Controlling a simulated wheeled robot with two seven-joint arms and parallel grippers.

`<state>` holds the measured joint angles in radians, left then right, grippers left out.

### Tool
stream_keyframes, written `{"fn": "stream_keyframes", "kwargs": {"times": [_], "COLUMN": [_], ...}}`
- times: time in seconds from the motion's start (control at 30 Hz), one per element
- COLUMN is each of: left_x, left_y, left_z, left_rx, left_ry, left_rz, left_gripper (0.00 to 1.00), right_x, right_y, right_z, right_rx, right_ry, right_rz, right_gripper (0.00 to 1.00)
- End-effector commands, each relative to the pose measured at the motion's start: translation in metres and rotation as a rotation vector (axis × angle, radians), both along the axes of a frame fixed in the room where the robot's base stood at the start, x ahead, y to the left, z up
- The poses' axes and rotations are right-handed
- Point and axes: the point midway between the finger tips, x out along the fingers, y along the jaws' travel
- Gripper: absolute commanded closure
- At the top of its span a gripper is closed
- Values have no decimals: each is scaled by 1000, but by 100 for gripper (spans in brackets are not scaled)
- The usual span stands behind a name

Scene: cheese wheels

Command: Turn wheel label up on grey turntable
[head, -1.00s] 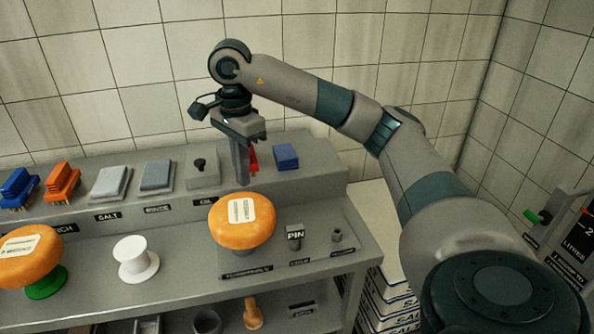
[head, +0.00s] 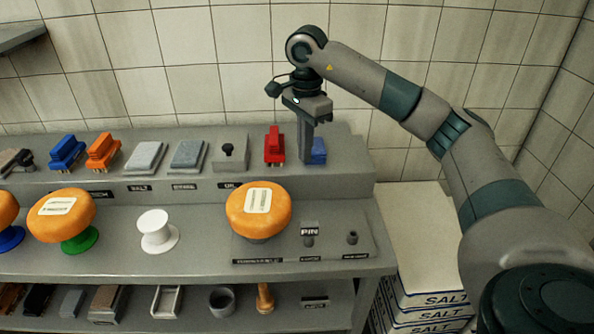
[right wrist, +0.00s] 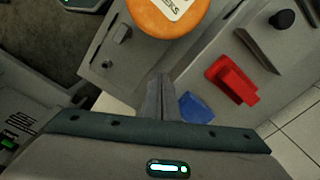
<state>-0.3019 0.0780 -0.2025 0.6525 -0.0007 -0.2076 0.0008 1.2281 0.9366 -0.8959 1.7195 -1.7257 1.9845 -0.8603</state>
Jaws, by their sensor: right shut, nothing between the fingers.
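An orange cheese wheel (head: 258,211) rests on the turntable at the right end of the bench, with its white label (head: 258,200) facing up. The turntable is mostly hidden under the wheel. The wheel also shows at the top of the right wrist view (right wrist: 165,12). My right gripper (head: 306,158) is shut and empty. It is right of and behind the wheel, clear of it, in front of the blue block on the raised shelf. In the right wrist view its closed fingers (right wrist: 160,98) point toward the bench. My left gripper is not in view.
A red block (head: 274,147) and a blue block (head: 319,151) are near my right gripper. A white stand (head: 157,231) is empty; another orange wheel (head: 62,215) sits on a green stand (head: 80,240). Salt boxes (head: 430,300) are stacked at right.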

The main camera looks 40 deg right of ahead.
Motion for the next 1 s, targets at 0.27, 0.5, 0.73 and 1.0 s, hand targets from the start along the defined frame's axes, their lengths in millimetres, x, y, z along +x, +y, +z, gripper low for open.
{"fn": "stream_keyframes", "kwargs": {"times": [0.27, 0.5, 0.73, 1.0], "left_x": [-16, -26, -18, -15], "left_y": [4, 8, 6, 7], "left_z": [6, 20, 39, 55], "left_rx": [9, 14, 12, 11], "left_ry": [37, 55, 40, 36], "left_rz": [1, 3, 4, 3], "left_gripper": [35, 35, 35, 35], "right_x": [-1, -1, -1, 1], "right_y": [0, 0, 5, 34], "right_z": [-23, -61, -95, -96], "right_rx": [-1, 0, 1, 1], "right_ry": [4, 6, 2, 1], "right_rz": [-1, 0, 2, 1], "right_gripper": [100, 100, 100, 100]}}
